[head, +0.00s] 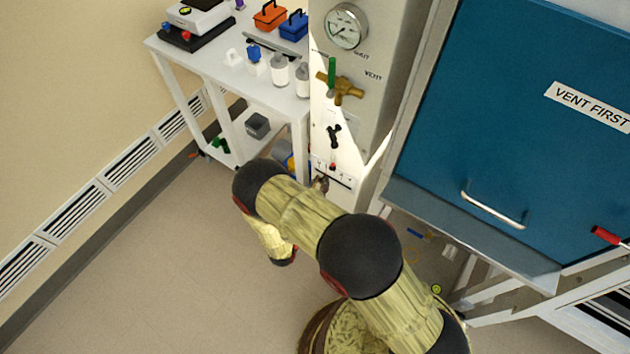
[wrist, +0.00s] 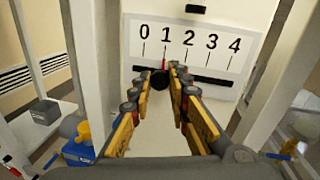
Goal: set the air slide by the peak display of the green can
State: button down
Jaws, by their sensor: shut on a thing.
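The air slide (wrist: 210,80) is a dark horizontal slot under a white scale marked 0 to 4; its panel also shows in the head view (head: 345,180). A thin red pointer (wrist: 164,63) stands at about the 1 mark. My gripper (wrist: 160,78) is shut on the slide's dark round knob, with a finger on each side of it. In the head view my gripper (head: 320,184) is small and mostly hidden by my arm at the panel's lower front. I cannot make out a green can or its peak display in either view.
A white bench (head: 222,68) with bottles, a scale and small boxes stands at the left. Above the slide are a round gauge (head: 346,26) and a green-handled brass valve (head: 340,86). The blue glovebox front (head: 510,130) is at the right. Floor at lower left is clear.

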jog(key=c, duration=1.7)
grip_release()
jog(key=shift+a, duration=0.1)
jog(key=shift+c, duration=0.2)
jog(key=shift+o, duration=0.4)
jog(key=v, duration=1.2)
